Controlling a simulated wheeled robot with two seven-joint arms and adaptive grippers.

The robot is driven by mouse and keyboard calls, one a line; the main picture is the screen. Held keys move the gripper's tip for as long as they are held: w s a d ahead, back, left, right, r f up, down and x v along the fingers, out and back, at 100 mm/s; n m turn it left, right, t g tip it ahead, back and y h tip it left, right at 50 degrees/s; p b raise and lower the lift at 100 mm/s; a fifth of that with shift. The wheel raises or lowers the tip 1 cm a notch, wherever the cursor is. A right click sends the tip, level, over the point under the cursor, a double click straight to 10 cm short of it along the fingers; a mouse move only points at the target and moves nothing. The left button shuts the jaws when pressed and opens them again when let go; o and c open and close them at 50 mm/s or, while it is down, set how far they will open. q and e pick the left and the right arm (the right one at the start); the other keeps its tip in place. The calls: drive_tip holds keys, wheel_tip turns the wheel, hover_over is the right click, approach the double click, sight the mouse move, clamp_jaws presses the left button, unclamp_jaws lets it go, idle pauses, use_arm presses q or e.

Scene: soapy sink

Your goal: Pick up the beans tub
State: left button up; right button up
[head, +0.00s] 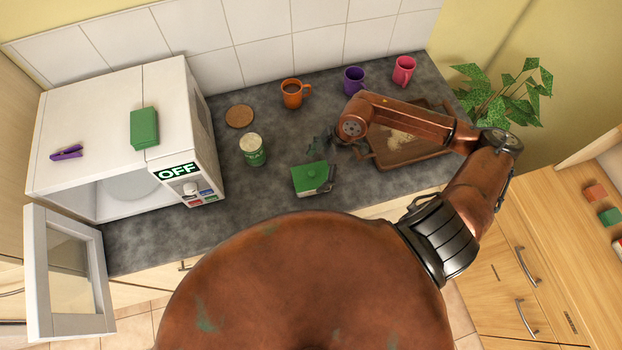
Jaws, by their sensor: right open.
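A green cylindrical tub (252,150) with a pale top and white lettering stands upright on the dark counter, right of the microwave. It looks like the beans tub, but the lettering is too small to read for certain. My right gripper (322,162) is open, reached in from the right, low over the counter. It is to the right of the tub and apart from it, close beside a green box-shaped container (309,179). I cannot tell whether it touches that container. My left gripper is not in view.
A microwave (105,100) with its door (66,275) open stands left, a green box (144,127) and purple peg (67,152) on top. A cork coaster (239,116), orange mug (292,93), purple mug (353,80) and pink mug (403,70) stand behind. A brown tray (430,149) is under my right arm.

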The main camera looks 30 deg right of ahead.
sight(312, 177)
drive_tip(key=x, duration=0.5)
drive_tip(key=shift+d+f+p, duration=0.15)
drive_tip(key=shift+d+p, duration=0.1)
drive_tip(key=shift+p, duration=0.15)
drive_tip(key=c, duration=1.4)
